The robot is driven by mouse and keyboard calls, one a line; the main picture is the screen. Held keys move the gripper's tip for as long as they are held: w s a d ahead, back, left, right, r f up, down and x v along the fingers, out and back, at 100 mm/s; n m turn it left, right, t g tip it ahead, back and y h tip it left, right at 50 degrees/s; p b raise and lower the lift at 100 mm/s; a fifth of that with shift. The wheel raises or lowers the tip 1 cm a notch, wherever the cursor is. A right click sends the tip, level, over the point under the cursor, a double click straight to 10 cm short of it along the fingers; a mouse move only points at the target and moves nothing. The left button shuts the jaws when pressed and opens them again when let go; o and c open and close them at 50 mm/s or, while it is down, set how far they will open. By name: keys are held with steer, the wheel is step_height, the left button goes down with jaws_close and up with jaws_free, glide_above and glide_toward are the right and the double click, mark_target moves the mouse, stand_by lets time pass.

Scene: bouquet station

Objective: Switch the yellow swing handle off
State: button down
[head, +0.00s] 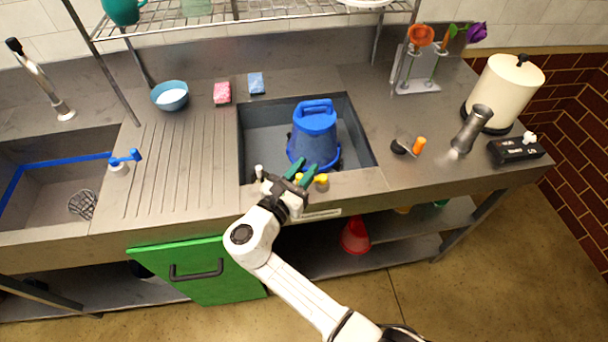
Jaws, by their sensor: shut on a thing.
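The yellow swing handle (321,181) is small and sits at the front edge of the sink basin, partly hidden by my gripper. My gripper (301,172) has dark green fingers and reaches over this front edge from below. A bit of yellow shows between the fingers and more shows just right of them, so the fingers are closed around part of the handle. The handle's base and exact angle are hidden.
A blue bucket-like thing (315,135) stands in the sink (262,138) just beyond my fingers. A white peg (259,171) is left of my gripper. An orange handle (419,145) and a grey cylinder (472,128) stand right. The ribbed drainboard (170,170) is clear.

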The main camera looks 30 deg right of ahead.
steer(key=shift+w+m+g+h, duration=0.15)
steer(key=shift+m+g+h, duration=0.2)
steer(key=shift+g, duration=0.25)
steer(key=c, duration=1)
jaws_free()
steer(key=b+v, duration=0.2)
steer(key=v, duration=0.8)
steer(key=shift+s+a, duration=0.25)
steer(key=shift+a, duration=0.05)
steer(key=shift+a, duration=0.1)
